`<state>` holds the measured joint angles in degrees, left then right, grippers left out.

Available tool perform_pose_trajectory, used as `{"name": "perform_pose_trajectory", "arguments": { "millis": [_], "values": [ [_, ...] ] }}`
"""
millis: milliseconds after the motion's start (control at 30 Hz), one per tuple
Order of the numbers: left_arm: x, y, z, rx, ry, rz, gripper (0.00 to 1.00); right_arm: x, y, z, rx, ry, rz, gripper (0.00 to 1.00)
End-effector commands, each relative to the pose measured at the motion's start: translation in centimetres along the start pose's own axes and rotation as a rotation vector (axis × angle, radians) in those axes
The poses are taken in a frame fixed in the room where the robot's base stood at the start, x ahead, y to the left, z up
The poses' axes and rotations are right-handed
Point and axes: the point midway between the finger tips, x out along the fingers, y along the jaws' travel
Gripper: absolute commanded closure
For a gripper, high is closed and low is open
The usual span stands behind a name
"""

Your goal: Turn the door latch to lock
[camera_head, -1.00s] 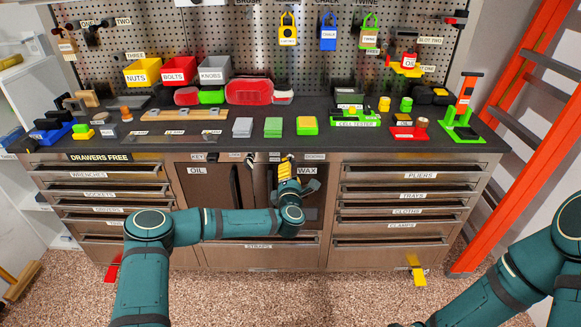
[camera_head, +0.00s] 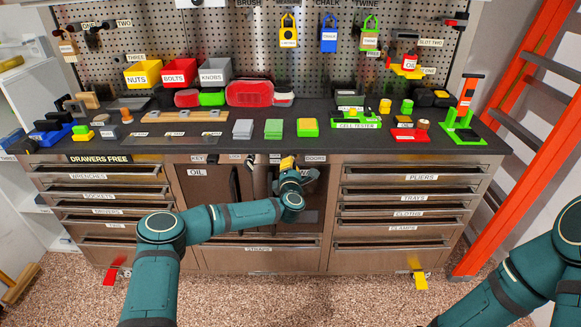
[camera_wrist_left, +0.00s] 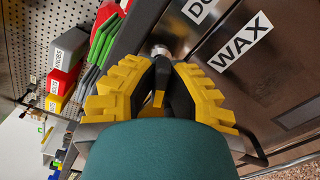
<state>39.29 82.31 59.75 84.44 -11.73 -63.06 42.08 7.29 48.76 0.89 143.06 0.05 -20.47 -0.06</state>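The door latch (camera_wrist_left: 160,50) shows in the left wrist view as a round silver end with a slim dark and yellow lever between my fingers. My left gripper (camera_wrist_left: 162,70) has yellow stepped fingers with dark inner pads. The pads close in on both sides of the lever and appear to hold it. In the head view my left gripper (camera_head: 287,163) is at the top of the middle doors, under the worktop edge, and hides the latch. The "WAX" door (camera_wrist_left: 255,75) is beside the fingers. My right gripper is out of view; only its arm shows at lower right.
The black worktop (camera_head: 265,140) overhangs just above the left gripper and carries bins, pads and trays. The "OIL" door (camera_head: 207,205) is left of the gripper. Drawers (camera_head: 405,200) flank the doors. An orange ladder (camera_head: 525,130) stands at right. The floor in front is open.

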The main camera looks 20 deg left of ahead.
Motion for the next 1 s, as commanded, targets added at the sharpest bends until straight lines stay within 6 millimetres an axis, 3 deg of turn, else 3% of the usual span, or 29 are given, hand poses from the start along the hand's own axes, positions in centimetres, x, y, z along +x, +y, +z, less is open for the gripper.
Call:
{"name": "perform_pose_trajectory", "arguments": {
  "millis": [467,1000],
  "values": [
    [0.06,0.21,0.04,0.089,-0.001,0.003,1.0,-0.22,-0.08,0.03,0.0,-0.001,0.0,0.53],
    [0.08,0.31,0.14,0.539,-0.001,0.006,1.0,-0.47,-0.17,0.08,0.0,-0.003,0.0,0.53]
  ]
}}
